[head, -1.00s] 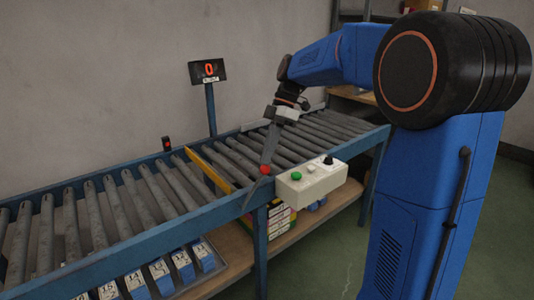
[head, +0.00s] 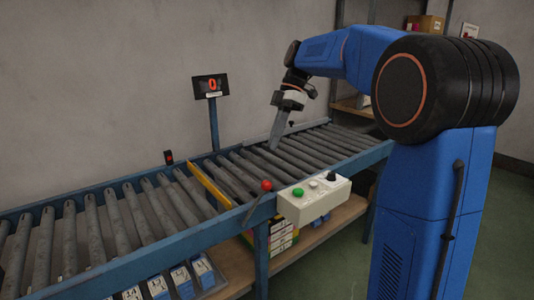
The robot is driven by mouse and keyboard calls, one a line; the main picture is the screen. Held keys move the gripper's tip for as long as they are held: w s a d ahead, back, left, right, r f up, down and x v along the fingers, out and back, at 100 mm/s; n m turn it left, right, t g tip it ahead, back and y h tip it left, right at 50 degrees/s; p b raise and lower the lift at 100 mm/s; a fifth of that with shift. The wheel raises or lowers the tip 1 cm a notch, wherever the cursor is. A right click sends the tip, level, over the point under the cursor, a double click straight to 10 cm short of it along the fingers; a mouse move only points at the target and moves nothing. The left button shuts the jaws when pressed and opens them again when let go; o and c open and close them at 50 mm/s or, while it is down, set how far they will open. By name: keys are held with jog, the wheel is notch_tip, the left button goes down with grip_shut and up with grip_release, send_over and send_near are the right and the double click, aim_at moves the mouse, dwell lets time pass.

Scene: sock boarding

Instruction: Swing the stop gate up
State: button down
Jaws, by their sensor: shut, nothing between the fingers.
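The stop gate is a yellow bar (head: 209,184) lying across the grey rollers in the head view. I cannot tell whether it stands above the rollers or lies level with them. A lever with a red ball knob (head: 266,185) slants up from the conveyor's near rail, to the right of the yellow bar. My gripper (head: 273,147) is shut and empty. It points down over the rollers, beyond the knob and apart from it.
A white control box (head: 313,199) with a green button and a black knob sits on the near rail, right of the lever. A display (head: 210,86) reading 0 stands on a post behind the conveyor (head: 150,243). Boxes lie on the shelf below. The rollers are empty.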

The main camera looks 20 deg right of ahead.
jog(key=shift+w+d+r, duration=0.25)
jog(key=shift+d+r, duration=0.25)
jog(key=shift+w+d+r, duration=0.2)
jog(key=shift+d+r, duration=0.25)
jog(key=shift+r, duration=0.05)
jog(key=shift+s, duration=0.1)
jog(key=s+f+m+t+h, duration=0.1)
jog(key=s+f+m+t, duration=0.15)
jog(key=s+m, duration=0.4)
jog(key=s+f+m+t+h, duration=0.1)
jog(key=s+f+m+h, duration=0.15)
jog(key=s, duration=0.75)
jog(key=s+d+f+m+t+h, duration=0.1)
jog(key=s+f+m+t, duration=0.3)
jog(key=s+f+m, duration=0.5)
jog(key=s+d+f, duration=0.1)
jog(key=s+f, duration=0.5)
jog(key=shift+s+m, duration=0.25)
jog(key=shift+m, duration=0.05)
jog(key=c, duration=2.4)
grip_release()
jog(key=shift+d+r+h, duration=0.1)
jog(key=shift+h, duration=0.15)
jog(key=shift+c, duration=0.2)
